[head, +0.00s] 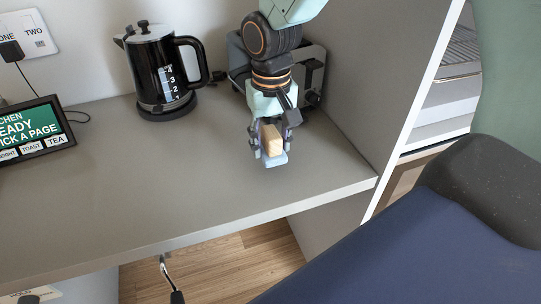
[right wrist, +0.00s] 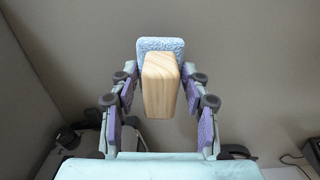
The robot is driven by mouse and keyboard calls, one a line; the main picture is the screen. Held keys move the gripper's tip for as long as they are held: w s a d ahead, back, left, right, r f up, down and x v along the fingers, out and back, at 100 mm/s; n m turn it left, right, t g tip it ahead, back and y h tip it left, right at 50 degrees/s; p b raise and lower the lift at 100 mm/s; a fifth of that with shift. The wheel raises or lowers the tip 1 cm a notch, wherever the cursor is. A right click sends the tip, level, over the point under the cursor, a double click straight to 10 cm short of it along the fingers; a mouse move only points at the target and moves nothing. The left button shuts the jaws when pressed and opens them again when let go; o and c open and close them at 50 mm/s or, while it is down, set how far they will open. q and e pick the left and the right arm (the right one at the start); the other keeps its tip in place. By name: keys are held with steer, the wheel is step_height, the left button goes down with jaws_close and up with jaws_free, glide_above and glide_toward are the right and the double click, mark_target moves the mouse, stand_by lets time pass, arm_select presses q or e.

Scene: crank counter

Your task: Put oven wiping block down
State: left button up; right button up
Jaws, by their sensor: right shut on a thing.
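The oven wiping block is a pale wooden grip (head: 273,140) with a light blue pad (head: 273,160) at its far end. My right gripper (head: 271,146) is shut on the wooden grip, over the right part of the grey counter (head: 180,215), close to its front edge. In the right wrist view the wooden grip (right wrist: 158,86) lies between the purple finger pads, with the blue pad (right wrist: 160,44) beyond it. I cannot tell whether the blue pad touches the counter. My left gripper is out of view.
A black kettle (head: 157,70) stands at the back. A toaster (head: 312,72) is partly hidden behind my right arm. A tablet screen (head: 35,138) stands at the left. A grey side panel (head: 375,70) bounds the counter's right. The counter's middle front is clear.

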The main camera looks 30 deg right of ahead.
mark_target(271, 155)
step_height(271, 155, down, 3)
steer(key=shift+s+f+b, duration=0.15)
steer(key=shift+f+b, duration=0.05)
steer(key=shift+b, duration=0.25)
steer(key=shift+w+d, duration=0.15)
steer(key=shift+w, duration=0.05)
steer(key=shift+s+a+f, duration=0.1)
steer(key=shift+s+a, duration=0.1)
steer(key=o, duration=0.7)
steer(key=shift+c, duration=0.2)
steer(key=o, duration=0.4)
steer(key=shift+w+d+f, duration=0.1)
steer(key=shift+w+d, duration=0.05)
steer(key=shift+c, duration=0.2)
